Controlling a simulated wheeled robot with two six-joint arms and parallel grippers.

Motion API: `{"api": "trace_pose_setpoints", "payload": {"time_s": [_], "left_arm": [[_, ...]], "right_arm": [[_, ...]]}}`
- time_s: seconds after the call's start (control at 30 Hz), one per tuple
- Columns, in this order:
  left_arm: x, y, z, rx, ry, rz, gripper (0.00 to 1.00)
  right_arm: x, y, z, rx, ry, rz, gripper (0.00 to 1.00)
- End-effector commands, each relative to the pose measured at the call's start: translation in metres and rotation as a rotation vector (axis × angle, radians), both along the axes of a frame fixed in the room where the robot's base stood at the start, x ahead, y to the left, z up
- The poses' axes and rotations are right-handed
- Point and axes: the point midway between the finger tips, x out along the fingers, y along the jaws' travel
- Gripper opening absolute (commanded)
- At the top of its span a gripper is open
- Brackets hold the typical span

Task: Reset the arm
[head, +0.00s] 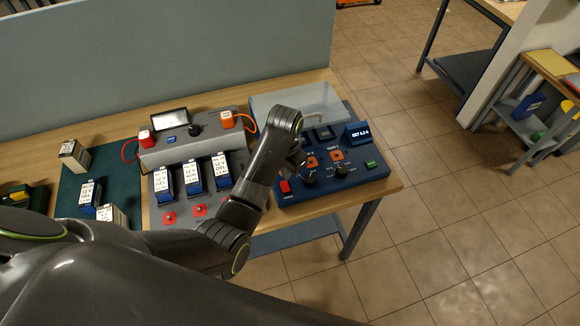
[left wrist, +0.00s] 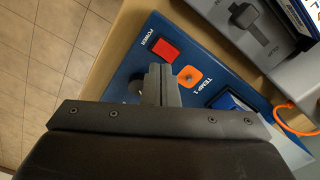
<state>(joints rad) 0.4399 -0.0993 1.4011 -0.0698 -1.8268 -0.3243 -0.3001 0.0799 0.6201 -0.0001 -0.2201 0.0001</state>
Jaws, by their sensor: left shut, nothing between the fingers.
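My left arm (head: 245,195) reaches across the bench from the lower left and bends down at the wrist. Its gripper (head: 304,168) hangs over the blue control unit (head: 345,180), partly hidden by the wrist. In the left wrist view the two fingers (left wrist: 158,84) are shut together with nothing between them. They lie over the blue panel, between the red POWER button (left wrist: 165,49) and the orange TEMP 1 dial mark (left wrist: 189,76). A dark knob beside the fingers is mostly hidden. Whether the fingertips touch the panel, I cannot tell. My right gripper is not in view.
A grey battery tester (head: 190,152) with three upright batteries stands left of the unit. Loose batteries (head: 75,156) are on the green mat (head: 70,188). An orange cable (head: 247,122) loops near the wrist. Open tiled floor (head: 440,220) lies right of the bench (head: 395,182).

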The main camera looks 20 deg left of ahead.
Motion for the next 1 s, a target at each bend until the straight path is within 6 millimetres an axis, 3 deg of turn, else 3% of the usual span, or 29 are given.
{"api": "trace_pose_setpoints", "payload": {"time_s": [0.23, 0.37, 0.47, 0.67, 0.9, 1.0], "left_arm": [[-0.001, 0.001, -0.001, 0.0, -0.001, 0.003, 0.0], [-0.015, 0.014, -0.009, -0.001, -0.015, 0.042, 0.0], [-0.04, 0.034, -0.02, 0.0, -0.044, 0.105, 0.0], [-0.11, 0.083, -0.031, 0.013, -0.13, 0.256, 0.0], [-0.197, 0.126, -0.014, 0.045, -0.233, 0.393, 0.0], [-0.222, 0.135, -0.002, 0.054, -0.266, 0.425, 0.0]], "right_arm": [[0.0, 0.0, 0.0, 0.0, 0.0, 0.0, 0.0], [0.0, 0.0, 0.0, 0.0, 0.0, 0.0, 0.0], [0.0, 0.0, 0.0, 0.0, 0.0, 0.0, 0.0], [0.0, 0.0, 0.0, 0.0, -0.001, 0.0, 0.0], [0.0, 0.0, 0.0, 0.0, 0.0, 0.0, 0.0], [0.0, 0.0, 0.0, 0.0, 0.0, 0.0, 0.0]]}}
